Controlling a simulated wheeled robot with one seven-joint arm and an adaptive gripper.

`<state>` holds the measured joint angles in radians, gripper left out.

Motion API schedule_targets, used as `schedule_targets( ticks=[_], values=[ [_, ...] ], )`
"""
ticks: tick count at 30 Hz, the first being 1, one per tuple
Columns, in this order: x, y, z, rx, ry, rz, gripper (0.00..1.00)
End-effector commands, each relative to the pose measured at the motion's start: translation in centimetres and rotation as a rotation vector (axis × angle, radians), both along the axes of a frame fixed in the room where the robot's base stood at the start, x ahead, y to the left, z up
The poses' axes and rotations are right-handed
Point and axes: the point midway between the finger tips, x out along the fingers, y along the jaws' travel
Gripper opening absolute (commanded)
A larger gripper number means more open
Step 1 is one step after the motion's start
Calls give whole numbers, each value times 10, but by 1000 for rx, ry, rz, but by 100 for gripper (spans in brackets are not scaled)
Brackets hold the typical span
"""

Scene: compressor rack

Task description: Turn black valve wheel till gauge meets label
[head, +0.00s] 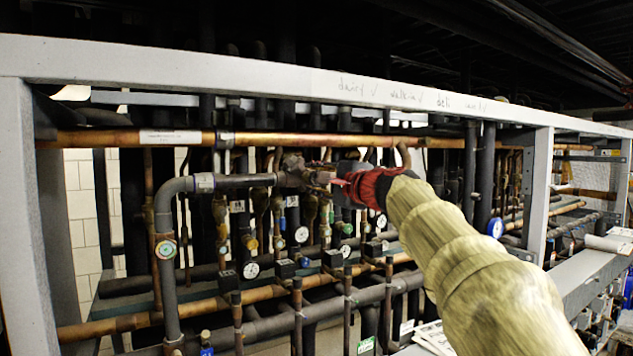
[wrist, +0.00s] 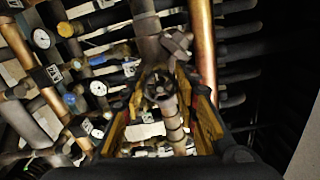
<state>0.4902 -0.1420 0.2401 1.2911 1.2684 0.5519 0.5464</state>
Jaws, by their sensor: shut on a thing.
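My gripper (head: 343,184) is at the valve body (head: 300,173) at the end of the grey elbow pipe, reaching in from the right. In the wrist view my gripper (wrist: 160,90) has its two yellow-edged fingers on either side of the dark, round valve wheel (wrist: 158,84), shut on it. In the head view the wheel is hidden by my gripper. A round gauge with a coloured rim (head: 165,249) sits on the grey pipe at left. White-faced gauges hang lower, one at the left (head: 251,270) and one at centre (head: 302,234). Their needles are too small to read.
A copper pipe (head: 270,139) with a white label (head: 170,137) runs just above my gripper. The white rack beam (head: 200,75) crosses above. Pipes and small valves crowd behind and below. A ledge with papers (head: 435,338) lies below my arm.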

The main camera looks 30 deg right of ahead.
Motion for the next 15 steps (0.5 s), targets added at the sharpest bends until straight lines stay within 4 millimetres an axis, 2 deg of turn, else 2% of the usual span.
schedule_targets(
  ticks=[4, 5, 15],
  values=[
    [0, 0, -1, 1, 2, 1, 5],
    [0, 0, -1, 1, 2, 1, 31],
    [0, 0, -1, 1, 1, 0, 49]
  ],
)
